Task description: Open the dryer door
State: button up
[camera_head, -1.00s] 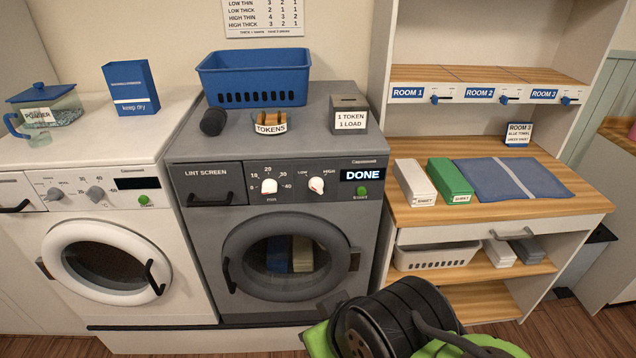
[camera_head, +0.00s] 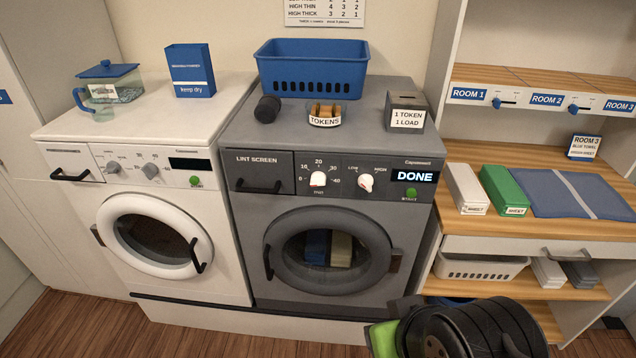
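The dryer (camera_head: 240,210) is the dark grey machine in the middle, with a "LINT SCREEN" drawer (camera_head: 262,172) and a display (camera_head: 414,176) reading "DONE". Its round door (camera_head: 283,280) is closed. A dark vertical handle (camera_head: 268,262) sits on the door's left side, and the hinge (camera_head: 395,263) is on the right. Folded blue cloth (camera_head: 316,247) and cream cloth (camera_head: 341,249) show through the glass. Part of my black and green arm shows at the bottom right, in front of the dryer's lower right corner. My gripper's fingers cannot be made out.
A white washer (camera_head: 150,240) stands close on the left, its door closed. A blue basket (camera_head: 312,70), token dish (camera_head: 325,115), dark cylinder (camera_head: 267,109) and token box (camera_head: 405,112) sit on the dryer. Shelving (camera_head: 470,235) stands at right. The floor (camera_head: 90,325) at front left is clear.

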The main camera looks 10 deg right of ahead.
aim_at(384, 260)
jog(key=i+j, duration=0.15)
jog(key=j, duration=0.2)
jog(key=i+j, duration=0.15)
jog(key=j, duration=0.2)
jog(key=i+j, duration=0.15)
jog(key=j, duration=0.25)
jog(key=i+j, duration=0.15)
jog(key=j, duration=0.2)
jog(key=i+j, duration=0.15)
jog(key=j, duration=0.2)
jog(key=i+j, duration=0.1)
jog(key=j, duration=0.25)
